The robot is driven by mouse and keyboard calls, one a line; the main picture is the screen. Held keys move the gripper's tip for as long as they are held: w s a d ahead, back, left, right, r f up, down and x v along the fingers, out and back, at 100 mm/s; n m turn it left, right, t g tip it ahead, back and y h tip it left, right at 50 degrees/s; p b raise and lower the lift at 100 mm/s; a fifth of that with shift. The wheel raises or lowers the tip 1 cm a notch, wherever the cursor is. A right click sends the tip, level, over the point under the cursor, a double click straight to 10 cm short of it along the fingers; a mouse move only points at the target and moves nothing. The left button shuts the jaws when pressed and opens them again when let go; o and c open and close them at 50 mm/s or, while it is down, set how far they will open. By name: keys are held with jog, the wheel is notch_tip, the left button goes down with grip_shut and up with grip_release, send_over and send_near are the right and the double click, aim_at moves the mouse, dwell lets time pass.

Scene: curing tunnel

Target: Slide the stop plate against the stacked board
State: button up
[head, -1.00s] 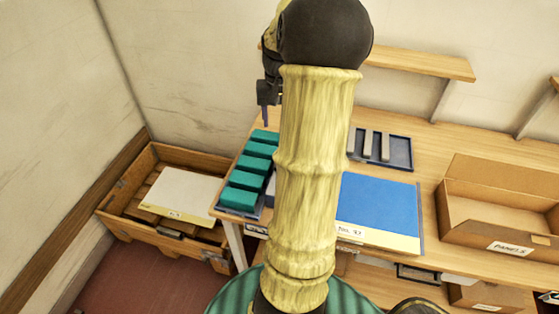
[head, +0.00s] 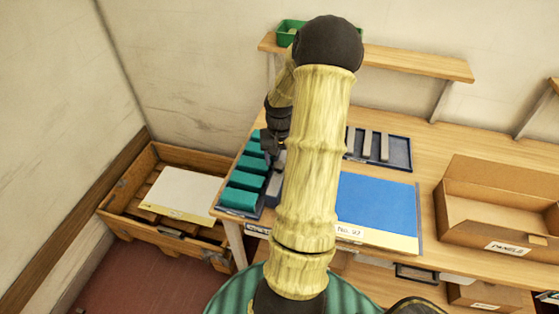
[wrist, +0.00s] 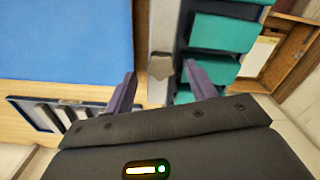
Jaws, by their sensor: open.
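A blue board (head: 376,205) with a pale yellow edge and a label lies on the bench; it also fills the upper left of the wrist view (wrist: 65,38). A grey bar (wrist: 163,25) with a darker grey tab (wrist: 160,66) runs between the board and the teal blocks, and I take it for the stop plate. My gripper (wrist: 160,70) is open, its two purple fingers on either side of the tab; I cannot tell whether they touch it. In the head view my arm covers part of the bar and the board's left side.
Several teal blocks (head: 246,180) sit in a dark rack left of the bar. A dark tray (head: 398,153) of grey strips lies behind the board. An open cardboard box (head: 497,200) stands at right. A wooden crate (head: 125,195) holding a pale board (head: 180,193) is at left.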

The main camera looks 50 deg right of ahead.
jog(key=shift+f, duration=0.9)
grip_shut()
